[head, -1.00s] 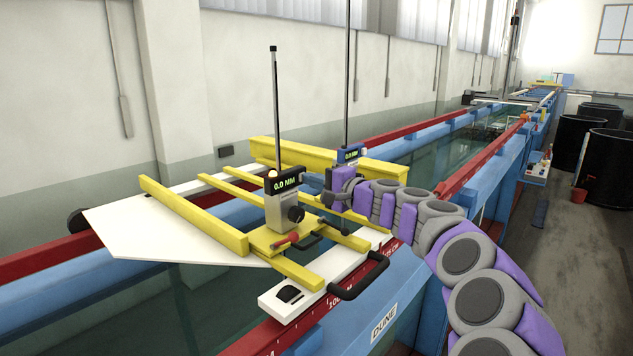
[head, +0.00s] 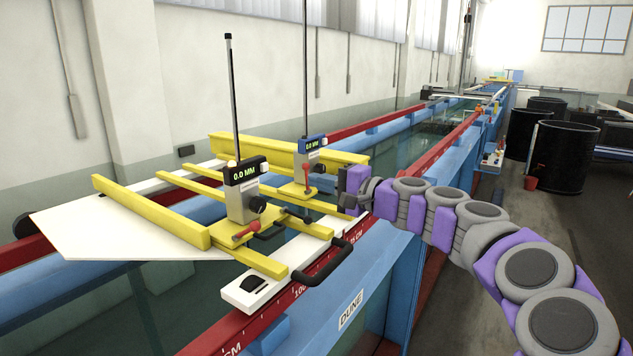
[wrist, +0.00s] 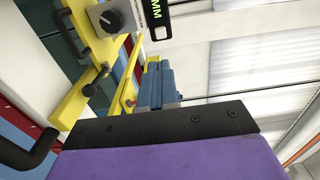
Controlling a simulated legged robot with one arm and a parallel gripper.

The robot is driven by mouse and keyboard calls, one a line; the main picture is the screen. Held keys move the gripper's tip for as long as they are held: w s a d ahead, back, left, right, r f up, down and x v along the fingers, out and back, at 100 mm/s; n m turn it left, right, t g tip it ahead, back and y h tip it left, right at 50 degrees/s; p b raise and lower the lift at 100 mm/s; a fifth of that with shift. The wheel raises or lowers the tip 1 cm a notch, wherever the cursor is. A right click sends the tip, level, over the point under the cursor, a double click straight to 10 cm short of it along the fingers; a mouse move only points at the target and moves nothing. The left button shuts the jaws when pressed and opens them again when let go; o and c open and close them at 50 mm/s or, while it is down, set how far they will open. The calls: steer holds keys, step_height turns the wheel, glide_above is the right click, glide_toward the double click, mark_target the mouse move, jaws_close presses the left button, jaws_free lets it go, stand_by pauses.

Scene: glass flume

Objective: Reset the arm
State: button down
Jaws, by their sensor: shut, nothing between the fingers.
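My gripper (head: 345,190) is at the end of my purple and grey arm, to the right of the yellow-railed carriage in the head view. In the wrist view its blue-grey fingers (wrist: 158,86) are together with nothing held between them. The nearer point gauge (head: 243,190), reading 0.0 MM, stands upright on the carriage, left of my gripper. The second gauge (head: 310,165), with a blue head, stands behind it. My gripper appears apart from both gauges in the head view.
The carriage's black handle (head: 323,263) sticks out below my gripper. The flume's blue and red rails (head: 440,165) run into the distance. Black tanks (head: 563,157) stand at the right, with open floor in front of them.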

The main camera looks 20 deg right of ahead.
steer(key=shift+d, duration=0.1)
